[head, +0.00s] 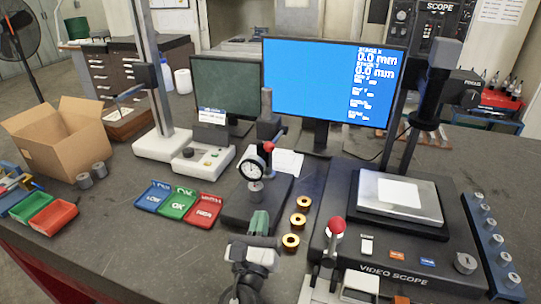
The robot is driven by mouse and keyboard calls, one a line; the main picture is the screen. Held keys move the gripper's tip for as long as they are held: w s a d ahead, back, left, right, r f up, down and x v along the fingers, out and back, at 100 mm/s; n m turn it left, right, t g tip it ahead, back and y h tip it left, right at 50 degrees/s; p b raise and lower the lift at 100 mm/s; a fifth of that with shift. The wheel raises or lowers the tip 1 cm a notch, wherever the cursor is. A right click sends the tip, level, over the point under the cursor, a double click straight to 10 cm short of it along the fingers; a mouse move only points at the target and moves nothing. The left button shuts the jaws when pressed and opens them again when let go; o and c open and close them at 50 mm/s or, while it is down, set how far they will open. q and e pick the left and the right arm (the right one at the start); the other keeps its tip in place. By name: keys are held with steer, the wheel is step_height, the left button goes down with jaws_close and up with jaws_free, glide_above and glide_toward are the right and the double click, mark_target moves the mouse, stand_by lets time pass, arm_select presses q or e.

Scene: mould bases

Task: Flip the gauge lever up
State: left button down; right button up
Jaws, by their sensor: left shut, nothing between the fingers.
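The dial gauge (252,171) has a white round face and hangs on a dark stand (268,132) with a flat black base (236,213). A small red knob (268,147), seemingly the end of the gauge lever, sits just above and right of the dial. My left gripper (259,224) is shut and empty, in front of the gauge near the front of its base, apart from the red knob. Pale parts at the bottom edge, right of the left gripper, seem to be my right gripper (340,285), mostly cut off; its jaws cannot be made out.
Three orange-brown rings (290,241) lie right of the gauge base. The video scope (374,255) with a red-topped joystick (337,227) stands at right. Blue, green and red trays (204,208) lie left. A height gauge (160,142) and monitors (330,85) stand behind.

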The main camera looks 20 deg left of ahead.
arm_select(q)
steer(key=w+a+r+p, duration=0.1)
steer(key=w+r+p, duration=0.5)
steer(key=w, duration=0.4)
steer(key=shift+w+a+r, duration=0.35)
steer(key=shift+r, duration=0.05)
arm_select(e)
step_height(320, 180, up, 6)
steer(key=shift+s, duration=0.15)
